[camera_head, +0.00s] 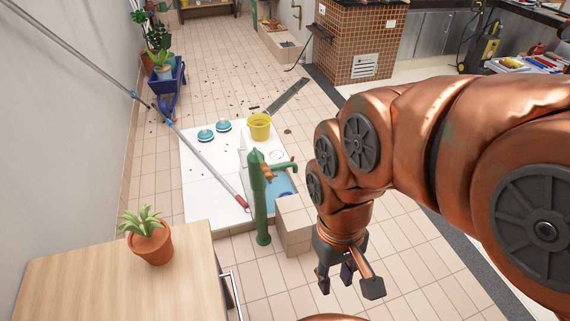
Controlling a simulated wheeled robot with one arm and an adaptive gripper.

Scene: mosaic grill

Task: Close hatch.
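The brown mosaic-tiled grill block (335,50) stands at the back right of the head view. A dark flat panel (318,32) juts out from its left side, with a thin dark rod below it. I cannot tell whether this panel is the hatch. A light slatted vent (365,66) is set in the block's front face. My gripper (340,284) hangs at the lower middle, pointing down over the tiled floor. Its dark fingers are apart with nothing seen between them. It is well in front of the grill block and apart from it.
A green hand pump (259,200) and a pale box (293,225) stand left of my gripper. A white platform (200,165) holds a yellow bucket (259,127). A wooden cabinet (130,285) with a potted plant (149,240) is at lower left. Tiled floor (225,60) lies open toward the back.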

